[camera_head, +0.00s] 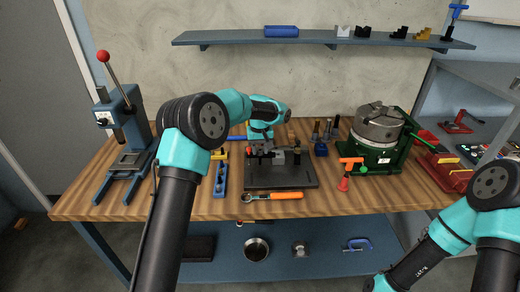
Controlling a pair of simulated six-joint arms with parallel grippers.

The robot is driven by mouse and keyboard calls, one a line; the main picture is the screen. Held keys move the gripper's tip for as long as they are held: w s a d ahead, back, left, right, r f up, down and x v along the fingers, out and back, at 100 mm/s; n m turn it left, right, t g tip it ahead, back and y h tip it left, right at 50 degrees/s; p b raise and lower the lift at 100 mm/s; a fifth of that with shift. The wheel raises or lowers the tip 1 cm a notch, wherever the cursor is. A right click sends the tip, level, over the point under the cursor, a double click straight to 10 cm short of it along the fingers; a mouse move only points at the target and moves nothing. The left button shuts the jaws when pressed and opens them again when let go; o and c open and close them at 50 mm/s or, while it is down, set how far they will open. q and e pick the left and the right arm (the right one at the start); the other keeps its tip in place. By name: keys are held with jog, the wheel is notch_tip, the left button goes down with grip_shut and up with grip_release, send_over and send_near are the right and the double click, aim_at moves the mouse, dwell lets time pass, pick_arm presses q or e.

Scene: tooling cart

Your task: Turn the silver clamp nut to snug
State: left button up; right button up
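A dark fixture plate (281,178) lies on the wooden bench, with a small clamp assembly (288,156) of grey and dark parts standing on it. The silver clamp nut is too small to pick out for certain among these parts. My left gripper (261,150) points down at the left part of the clamp assembly, close to it or touching it; I cannot tell which. Its fingers are small and dark against the dark parts, so their opening is unclear. My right arm comes in at the lower right, and its gripper is outside the view.
An orange-handled tool (274,196) lies in front of the plate. A blue tray (221,178) is left of it, and a blue press (128,135) stands farther left. A green-based chuck (379,135) and an orange-red clamp (348,172) stand to the right. A blue shelf (330,41) hangs behind.

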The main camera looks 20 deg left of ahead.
pick_arm(q)
jog(key=shift+c, duration=0.4)
jog(key=c, duration=0.6)
jog(key=shift+o, duration=0.2)
jog(key=shift+m, duration=3)
jog(key=shift+r, duration=0.1)
